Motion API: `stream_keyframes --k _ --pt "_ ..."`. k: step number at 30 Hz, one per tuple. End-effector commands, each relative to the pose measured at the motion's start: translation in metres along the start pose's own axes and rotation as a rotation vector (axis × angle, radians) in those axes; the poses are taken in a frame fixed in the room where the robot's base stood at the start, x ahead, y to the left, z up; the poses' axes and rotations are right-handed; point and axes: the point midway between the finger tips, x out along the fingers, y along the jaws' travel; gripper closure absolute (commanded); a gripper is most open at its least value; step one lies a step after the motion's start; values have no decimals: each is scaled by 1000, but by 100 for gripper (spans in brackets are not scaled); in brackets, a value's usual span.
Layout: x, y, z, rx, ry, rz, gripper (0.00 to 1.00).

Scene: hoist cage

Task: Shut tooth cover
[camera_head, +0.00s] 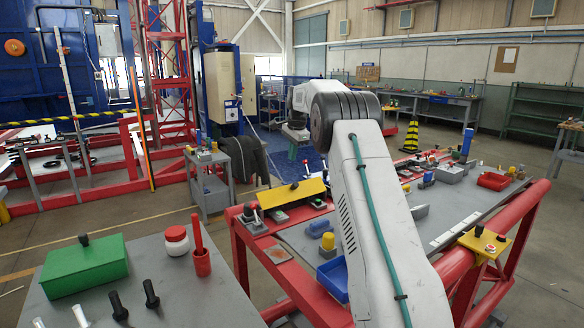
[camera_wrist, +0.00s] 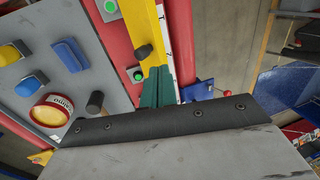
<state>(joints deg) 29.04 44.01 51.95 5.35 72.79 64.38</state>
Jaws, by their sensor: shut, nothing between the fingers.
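The tooth cover looks to be the long yellow plate with a black knob (camera_head: 290,194), on the red-framed bench left of my arm. It appears tilted up, with dark and grey parts in front of it. In the wrist view a yellow strip (camera_wrist: 155,25) with a dark knob (camera_wrist: 143,52) runs up from my fingers. My gripper (camera_wrist: 158,80) shows there as green fingers, shut and empty, overlapping the strip's lower end in the picture. Whether they touch it I cannot tell. In the head view my gripper (camera_head: 292,152) is small, above and behind the plate.
Green-lit buttons (camera_wrist: 137,75) lie beside the strip. A side table holds a green box (camera_head: 85,268) and a red cup (camera_head: 201,262). A grey cart (camera_head: 210,185) stands behind.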

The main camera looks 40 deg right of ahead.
Motion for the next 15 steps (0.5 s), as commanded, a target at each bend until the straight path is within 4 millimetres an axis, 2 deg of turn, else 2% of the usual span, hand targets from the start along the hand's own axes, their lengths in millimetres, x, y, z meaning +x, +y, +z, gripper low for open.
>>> stream_keyframes --k 4,8,12,15 --pt "-14 -2 1 -2 0 -1 100" --pt "-38 -6 21 -28 7 -15 100" --pt "-52 10 48 -67 79 -5 100" --pt "-50 26 60 -83 162 -6 100"
